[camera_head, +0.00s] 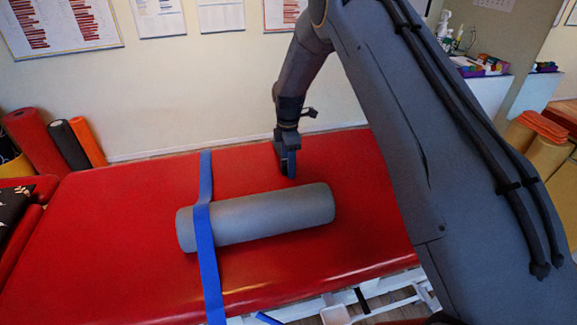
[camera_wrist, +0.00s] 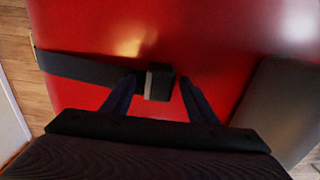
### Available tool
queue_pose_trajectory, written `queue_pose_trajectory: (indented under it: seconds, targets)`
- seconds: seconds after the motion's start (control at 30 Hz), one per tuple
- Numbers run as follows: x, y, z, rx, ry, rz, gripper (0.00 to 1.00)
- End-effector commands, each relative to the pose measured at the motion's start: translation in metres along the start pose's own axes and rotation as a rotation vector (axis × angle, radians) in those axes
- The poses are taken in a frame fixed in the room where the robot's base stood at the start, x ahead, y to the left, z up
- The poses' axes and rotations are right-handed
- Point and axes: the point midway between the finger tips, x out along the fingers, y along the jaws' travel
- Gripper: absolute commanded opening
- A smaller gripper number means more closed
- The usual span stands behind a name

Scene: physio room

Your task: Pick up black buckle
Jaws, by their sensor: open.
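The black buckle (camera_wrist: 159,82) shows in the wrist view at the end of a dark strap (camera_wrist: 85,70) lying on the red couch top. It has a lighter grey band at its left side. My gripper (camera_wrist: 158,85) is open, with one finger on each side of the buckle in the picture. I cannot tell whether either finger touches it. In the head view my gripper (camera_head: 288,168) points down at the couch's far side, just behind the grey roller. The buckle cannot be made out there.
The grey roller (camera_head: 275,215) lies on the red couch (camera_head: 110,235), close to my gripper; it also shows in the wrist view (camera_wrist: 284,108). A blue strap (camera_head: 206,250) crosses the roller's left end. A wall stands behind the couch. The couch's left part is clear.

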Motion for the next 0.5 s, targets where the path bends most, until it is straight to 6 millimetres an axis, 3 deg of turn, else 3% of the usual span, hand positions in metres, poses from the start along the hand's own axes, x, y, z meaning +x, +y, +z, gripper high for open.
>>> queue_pose_trajectory:
  seconds: [0.23, 0.5]
  targets:
    - [0.0012, 0.0006, -0.0001, 0.000, 0.000, 0.001, 0.53]
    - [0.0009, 0.0006, -0.0002, 0.000, 0.000, 0.002, 0.08]
